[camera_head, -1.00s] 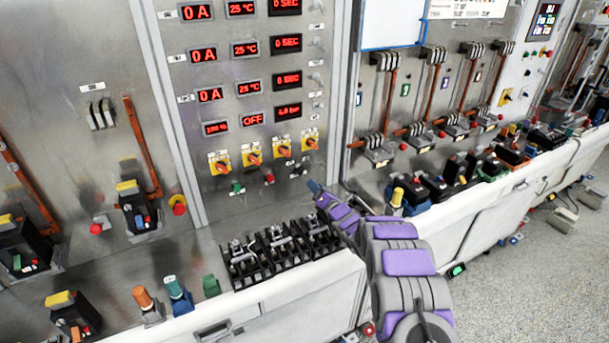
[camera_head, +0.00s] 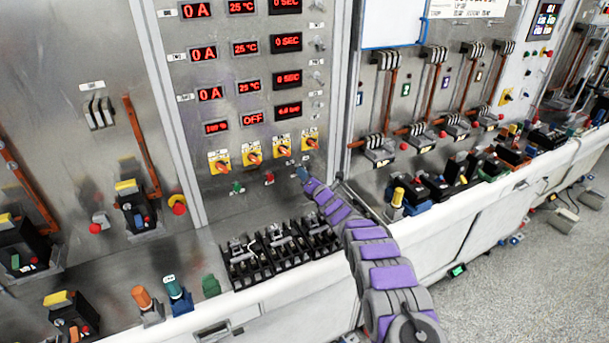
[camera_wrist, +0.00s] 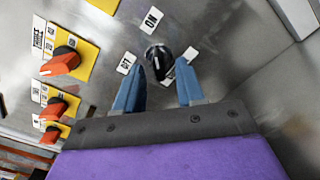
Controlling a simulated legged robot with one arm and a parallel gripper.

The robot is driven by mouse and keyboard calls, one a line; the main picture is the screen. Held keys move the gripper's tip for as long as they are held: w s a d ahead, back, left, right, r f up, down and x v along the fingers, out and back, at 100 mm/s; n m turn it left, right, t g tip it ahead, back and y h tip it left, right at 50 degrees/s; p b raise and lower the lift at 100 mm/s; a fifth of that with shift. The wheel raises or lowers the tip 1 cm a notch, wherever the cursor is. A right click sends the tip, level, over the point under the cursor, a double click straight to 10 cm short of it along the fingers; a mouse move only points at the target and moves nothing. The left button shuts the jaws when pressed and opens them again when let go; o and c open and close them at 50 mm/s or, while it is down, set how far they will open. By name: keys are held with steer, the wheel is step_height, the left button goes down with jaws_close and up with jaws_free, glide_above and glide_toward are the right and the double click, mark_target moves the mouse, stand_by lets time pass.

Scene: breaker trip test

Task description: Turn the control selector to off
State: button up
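The control selector is a black round knob (camera_wrist: 158,57) on the grey panel in the wrist view. An ON label (camera_wrist: 152,19) lies above it and an OFF label (camera_wrist: 126,62) to its left; another label at its lower right is partly covered. I cannot tell for certain where the knob points. My gripper (camera_wrist: 160,72) is open, its two blue fingers apart on either side of the knob's lower part in the picture; contact cannot be told. In the head view, my gripper (camera_head: 302,173) is at the panel below the rightmost yellow switch and hides the knob.
Orange rotary switches on yellow plates (camera_head: 252,154) sit in a row beside and above my gripper; they also show at left in the wrist view (camera_wrist: 62,62). A green button (camera_head: 237,187) and a red button (camera_head: 269,178) are to the left. Black terminal blocks (camera_head: 280,250) stand on the ledge below.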

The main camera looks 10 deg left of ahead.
steer(key=shift+w+a, duration=0.3)
steer(key=shift+w, duration=0.35)
steer(key=shift+c, duration=0.4)
jaws_close()
